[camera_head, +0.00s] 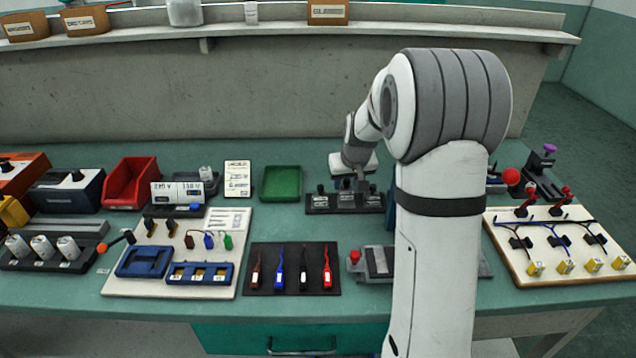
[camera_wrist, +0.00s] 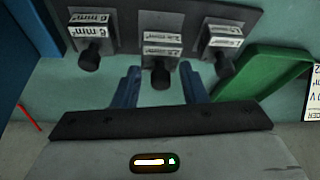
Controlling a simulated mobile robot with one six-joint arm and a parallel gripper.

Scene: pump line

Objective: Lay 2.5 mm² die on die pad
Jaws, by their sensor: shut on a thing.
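Three labelled dies with black knobs stand in a row on a dark rack (camera_head: 318,208), whose surface also shows in the wrist view (camera_wrist: 190,14). In the wrist view the left die (camera_wrist: 90,30) reads 6 mm². The middle die (camera_wrist: 160,45) has a small label that looks like 2.5 mm². The right die's label (camera_wrist: 222,35) is hard to read. My gripper (camera_wrist: 160,84) is shut on the middle die, its blue fingers on either side of the black knob. The die looks still at its place in the rack. I cannot tell which surface is the die pad.
A green bin (camera_head: 282,182) stands left of the rack. A black mat with several coloured tools (camera_head: 295,268) and a grey fixture with a red knob (camera_head: 378,262) lie in front. A white board with red clamps (camera_head: 560,245) is at right. My arm hides the bench behind it.

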